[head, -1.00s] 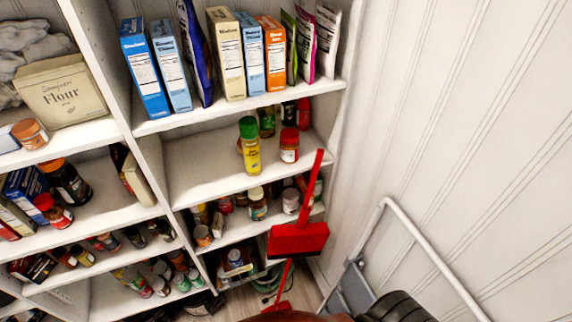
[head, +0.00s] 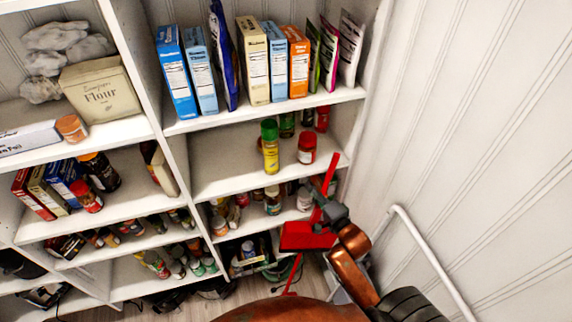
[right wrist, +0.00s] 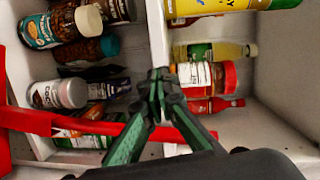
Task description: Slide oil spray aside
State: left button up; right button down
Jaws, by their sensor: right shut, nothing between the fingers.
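The oil spray, a yellow can with a green cap (head: 270,148), stands upright on the shelf below the boxes. Its yellow side also shows at the top edge of the right wrist view (right wrist: 228,6), cut off by the frame. My right gripper (head: 322,203) is below and to the right of the can in the head view, apart from it, in front of the shelf edge. In the right wrist view its fingers (right wrist: 160,78) are closed together and empty. My left gripper is not in view.
A red-lidded jar (head: 307,150) stands right of the can, with bottles behind. The shelf (head: 215,170) left of the can is bare. A red broom or dustpan (head: 305,238) is close to my right gripper. A white metal frame (head: 430,255) stands by the right wall.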

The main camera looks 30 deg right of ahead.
aim_at(286, 171)
jog(key=shift+m+t, duration=0.6)
jog(key=w+r, duration=0.1)
jog(key=w, duration=0.2)
jog(key=w+r+p, duration=0.1)
jog(key=w, duration=0.3)
jog(key=w+r+p, duration=0.1)
jog(key=w, duration=0.2)
jog(key=shift+w+d+r, duration=0.15)
jog(key=shift+w+r, duration=0.05)
jog(key=shift+w, duration=0.2)
jog(key=a, duration=0.1)
jog(key=a+p, duration=0.1)
jog(key=a, duration=0.1)
jog(key=shift+w+a, duration=0.1)
jog(key=shift+w, duration=0.2)
jog(key=shift+a+f, duration=0.1)
jog(key=shift+a, duration=0.3)
jog(key=shift+w, duration=0.1)
jog(key=shift+d, duration=0.1)
